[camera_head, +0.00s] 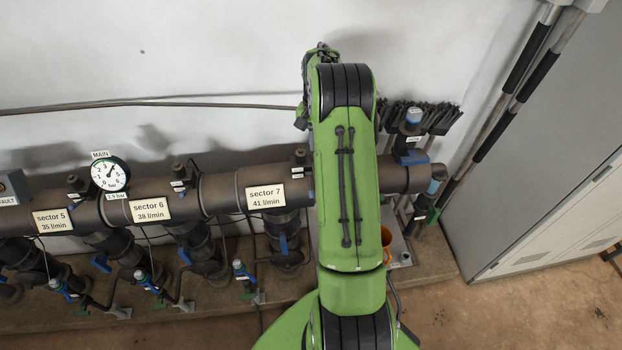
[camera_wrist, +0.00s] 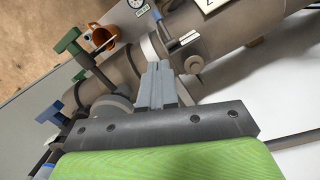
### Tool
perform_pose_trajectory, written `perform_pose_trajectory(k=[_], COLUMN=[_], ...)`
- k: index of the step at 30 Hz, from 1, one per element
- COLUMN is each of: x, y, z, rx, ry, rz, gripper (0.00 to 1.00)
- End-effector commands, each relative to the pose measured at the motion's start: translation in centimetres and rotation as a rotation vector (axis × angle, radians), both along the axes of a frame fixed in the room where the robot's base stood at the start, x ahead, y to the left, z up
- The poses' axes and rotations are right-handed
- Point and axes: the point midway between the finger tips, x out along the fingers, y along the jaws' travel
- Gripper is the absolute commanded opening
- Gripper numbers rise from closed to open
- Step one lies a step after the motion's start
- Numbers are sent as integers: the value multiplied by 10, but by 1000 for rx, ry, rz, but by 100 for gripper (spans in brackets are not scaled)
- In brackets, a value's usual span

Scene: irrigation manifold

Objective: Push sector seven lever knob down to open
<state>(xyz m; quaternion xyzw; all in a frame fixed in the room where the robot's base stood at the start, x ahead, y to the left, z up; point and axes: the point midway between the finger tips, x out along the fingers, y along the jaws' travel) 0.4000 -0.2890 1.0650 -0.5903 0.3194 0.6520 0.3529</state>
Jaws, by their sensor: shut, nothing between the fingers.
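The sector 7 label (camera_head: 265,197), reading 41 l/min, is on the brown main pipe in the head view. Below it hangs a dark valve with a blue lever (camera_head: 283,245), which points roughly downward; I cannot tell its exact setting. My green arm stands just right of the label and hides the pipe behind it. My gripper is hidden in the head view. In the wrist view my gripper (camera_wrist: 158,82) is shut and empty, its grey fingers in front of the pipe near a pale collar. A blue piece (camera_wrist: 157,14) shows beyond the fingertips; whether it is the sector 7 lever is unclear.
The sector 6 label (camera_head: 150,210), sector 5 label (camera_head: 52,220) and pressure gauge (camera_head: 110,174) are to the left. An orange cup (camera_wrist: 104,38) and a green-handled valve (camera_wrist: 68,41) are near the pipe's end. A grey cabinet (camera_head: 545,160) stands right.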

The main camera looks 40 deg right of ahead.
Motion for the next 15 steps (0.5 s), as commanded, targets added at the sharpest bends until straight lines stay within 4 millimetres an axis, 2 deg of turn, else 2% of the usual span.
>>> perform_pose_trajectory(k=[1,3,6,10,15], x=[1,2,3,3,3], y=[-2,-3,-4,-5,-5], z=[14,29,45,55,56], rx=[-3,-2,-1,1,1], ry=[-3,-2,-2,1,2], rz=[0,0,0,0,0], gripper=[0,0,0,0,0])
